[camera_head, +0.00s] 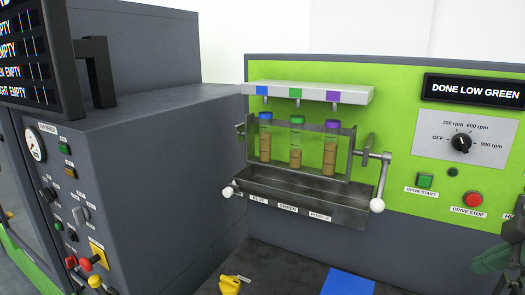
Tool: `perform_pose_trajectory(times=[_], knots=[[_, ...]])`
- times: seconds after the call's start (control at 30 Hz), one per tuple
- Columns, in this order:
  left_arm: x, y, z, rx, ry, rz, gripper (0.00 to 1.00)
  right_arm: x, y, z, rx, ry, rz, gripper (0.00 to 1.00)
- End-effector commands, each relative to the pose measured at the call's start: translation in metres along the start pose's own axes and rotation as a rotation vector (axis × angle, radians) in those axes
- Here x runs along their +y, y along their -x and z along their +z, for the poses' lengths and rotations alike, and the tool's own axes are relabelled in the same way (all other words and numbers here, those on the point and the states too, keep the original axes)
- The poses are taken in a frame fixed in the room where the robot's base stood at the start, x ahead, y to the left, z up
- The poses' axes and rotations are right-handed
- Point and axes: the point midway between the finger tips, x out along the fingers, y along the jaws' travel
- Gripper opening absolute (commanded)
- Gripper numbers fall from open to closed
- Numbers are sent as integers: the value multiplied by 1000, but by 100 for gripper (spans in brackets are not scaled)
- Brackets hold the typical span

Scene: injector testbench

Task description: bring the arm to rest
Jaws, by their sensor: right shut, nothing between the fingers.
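My right gripper (491,260) shows at the lower right edge, dark and greenish, in front of the testbench's grey lower front. It is shut, with nothing seen held in it, and part of it and its arm is cut off by the frame. It is apart from the tube rack and below and right of the red drive stop button (473,199). My left gripper is not in view.
Three tubes with blue (265,116), green (297,119) and purple (333,124) caps stand in a rack above a metal trough (300,197). A display (474,91) reads "DONE LOW GREEN". A yellow object (230,285) and blue mat (348,284) lie below.

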Motion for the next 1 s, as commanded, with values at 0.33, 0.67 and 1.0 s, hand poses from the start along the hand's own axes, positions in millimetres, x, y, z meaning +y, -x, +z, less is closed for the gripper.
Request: perform_pose_trajectory(times=[0.33, 0.67, 1.0], knots=[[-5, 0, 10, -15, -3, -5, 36, -117, -161, 36, -70, -145, -105, 0], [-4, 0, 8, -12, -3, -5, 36, -278, -230, 64, -140, -429, -116, 0], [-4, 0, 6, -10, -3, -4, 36, -356, -222, 80, -221, -661, -75, 0]])
